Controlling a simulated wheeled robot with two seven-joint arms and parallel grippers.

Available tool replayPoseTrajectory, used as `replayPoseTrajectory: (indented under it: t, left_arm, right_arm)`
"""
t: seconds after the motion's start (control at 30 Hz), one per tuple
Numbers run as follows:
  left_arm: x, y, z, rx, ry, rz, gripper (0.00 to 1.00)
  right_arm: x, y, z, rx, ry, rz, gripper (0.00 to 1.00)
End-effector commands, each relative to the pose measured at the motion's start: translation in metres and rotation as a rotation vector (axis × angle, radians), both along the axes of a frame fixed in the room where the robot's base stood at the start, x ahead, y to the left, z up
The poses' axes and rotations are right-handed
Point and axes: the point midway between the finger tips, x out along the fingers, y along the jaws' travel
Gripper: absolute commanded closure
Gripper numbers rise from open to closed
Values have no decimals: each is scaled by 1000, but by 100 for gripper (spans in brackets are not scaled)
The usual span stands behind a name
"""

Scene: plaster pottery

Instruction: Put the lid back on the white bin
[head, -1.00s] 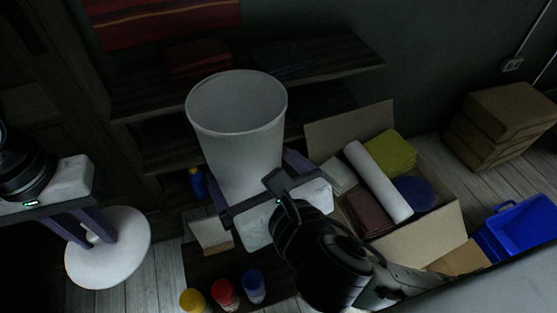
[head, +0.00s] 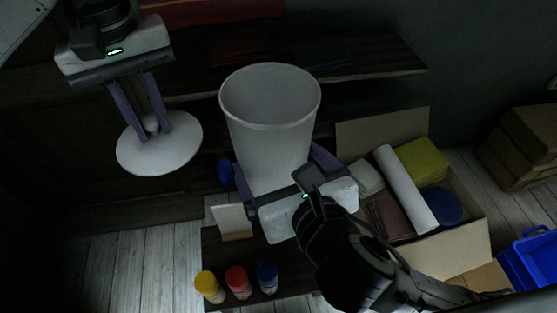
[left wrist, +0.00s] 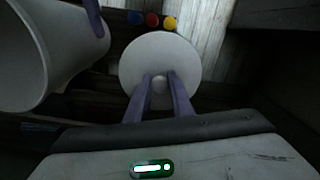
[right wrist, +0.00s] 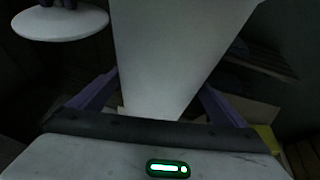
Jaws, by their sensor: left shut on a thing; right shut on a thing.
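The white bin (head: 270,130) is upright with its open mouth facing up; it also shows in the left wrist view (left wrist: 45,55) and the right wrist view (right wrist: 175,60). My right gripper (head: 280,175) is shut on the bin, one finger on each side of its body. The round white lid (head: 160,155) hangs left of the bin, apart from it and a little lower than its rim in the head picture. My left gripper (head: 152,125) is shut on the knob at the lid's centre. The lid also shows in the left wrist view (left wrist: 160,55) and right wrist view (right wrist: 60,22).
An open cardboard box (head: 455,250) with a white roll (head: 405,188) and folded cloths stands right of the bin. Yellow (head: 209,286), red (head: 238,281) and blue (head: 268,277) jars stand in front. Dark shelves (head: 370,65) are behind. A blue crate (head: 535,258) is at far right.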

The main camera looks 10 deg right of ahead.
Motion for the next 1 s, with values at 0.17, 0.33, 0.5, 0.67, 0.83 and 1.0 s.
replayPoseTrajectory:
  t: [0.17, 0.33, 0.5, 0.67, 0.83, 1.0]
  left_arm:
    - [32, -33, 57, -1, -5, 153, 100]
    - [48, -55, 99, -1, -2, 273, 100]
    - [50, -77, 126, -1, 0, 363, 100]
    - [30, -114, 142, -2, -1, 474, 100]
    - [4, -153, 160, -3, -2, 619, 100]
    - [-17, -178, 171, -5, 1, 740, 100]
  right_arm:
    - [1, 0, 6, 6, -13, 0, 60]
    - [1, 0, 6, 6, -14, 0, 60]
    - [1, 0, 6, 6, -14, 0, 60]
    - [1, 0, 6, 6, -14, 0, 60]
    - [1, 0, 6, 6, -14, 0, 60]
    - [1, 0, 6, 6, -14, 0, 60]
